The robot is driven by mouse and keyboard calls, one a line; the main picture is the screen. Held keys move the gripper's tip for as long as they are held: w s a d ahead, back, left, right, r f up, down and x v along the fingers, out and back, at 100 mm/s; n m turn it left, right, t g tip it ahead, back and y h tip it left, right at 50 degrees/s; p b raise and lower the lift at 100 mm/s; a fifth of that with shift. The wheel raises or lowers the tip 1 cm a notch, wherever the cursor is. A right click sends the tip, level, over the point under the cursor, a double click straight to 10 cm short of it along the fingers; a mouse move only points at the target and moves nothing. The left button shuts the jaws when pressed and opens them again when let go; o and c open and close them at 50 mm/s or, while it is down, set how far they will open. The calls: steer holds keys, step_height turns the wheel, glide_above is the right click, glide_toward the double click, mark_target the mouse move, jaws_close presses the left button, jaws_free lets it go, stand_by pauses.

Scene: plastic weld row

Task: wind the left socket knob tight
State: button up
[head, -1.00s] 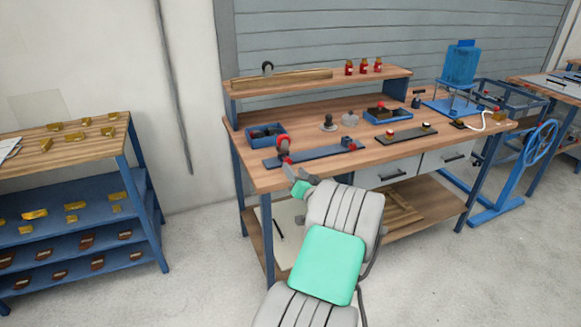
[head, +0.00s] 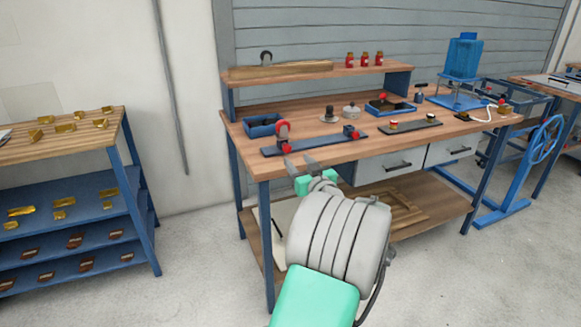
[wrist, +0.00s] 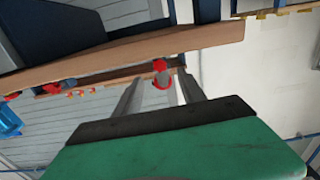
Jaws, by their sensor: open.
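The left socket knob (head: 286,147) is red and sits at the front of the left block on a dark blue plate (head: 318,144), near the bench's front edge. A grey post with a red curved handle rises above it. My gripper (head: 299,164) is open and empty, just in front of and below the bench edge, a little right of the knob and apart from it. In the wrist view, a red ring-like part (wrist: 163,82) shows between the two open fingers, beyond them. A second red knob (head: 355,134) is on the plate's right block.
The bench (head: 235,126) has a blue bin (head: 263,124), round grey parts (head: 351,111) and a second plate (head: 408,127) on top. A raised shelf (head: 300,76) carries red jars. Left stands a rack with yellow parts (head: 65,128).

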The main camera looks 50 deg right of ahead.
mark_target(287, 149)
steer(key=x, duration=0.7)
steer(key=shift+w+d+r, duration=0.1)
steer(key=shift+w, duration=0.1)
steer(key=shift+c, duration=0.6)
jaws_close()
